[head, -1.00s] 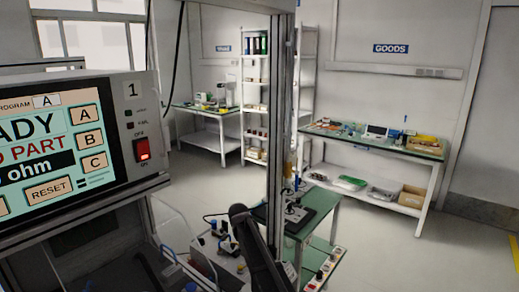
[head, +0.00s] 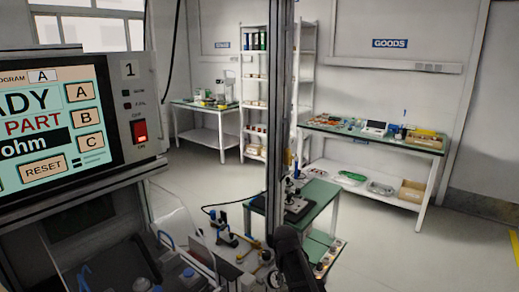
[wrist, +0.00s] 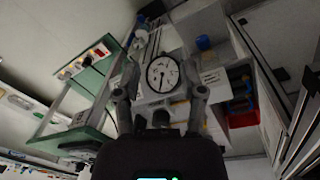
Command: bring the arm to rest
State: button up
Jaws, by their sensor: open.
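My gripper (wrist: 159,93) shows in the wrist view with its two grey fingers spread apart and nothing between them. A round white dial gauge (wrist: 162,74) shows beyond the fingers; I cannot tell its distance. In the head view a dark part of my arm rises from the bottom edge, right of the metal post; the gripper itself is not visible there.
The tester (head: 70,115) with a lit screen stands at the left, beside a metal post (head: 278,130). A green-topped bench (head: 318,200) stands behind the post. The goods table (head: 345,136) is at the back right. Open floor (head: 385,255) lies at the right.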

jog(key=s+d+f+m+b, duration=0.2)
jog(key=s+d, duration=0.2)
jog(key=s, duration=0.3)
jog(key=s+d+f+m+b, duration=0.2)
jog(key=s+d+f+m, duration=0.15)
jog(key=s, duration=0.35)
notch_tip(320, 180, up, 13)
jog(key=p, duration=1.2)
jog(key=shift+s+d+n+g+y+p, duration=0.15)
jog(key=shift+d+n+g+y+p, duration=0.15)
jog(key=shift+d+n+y+p, duration=0.1)
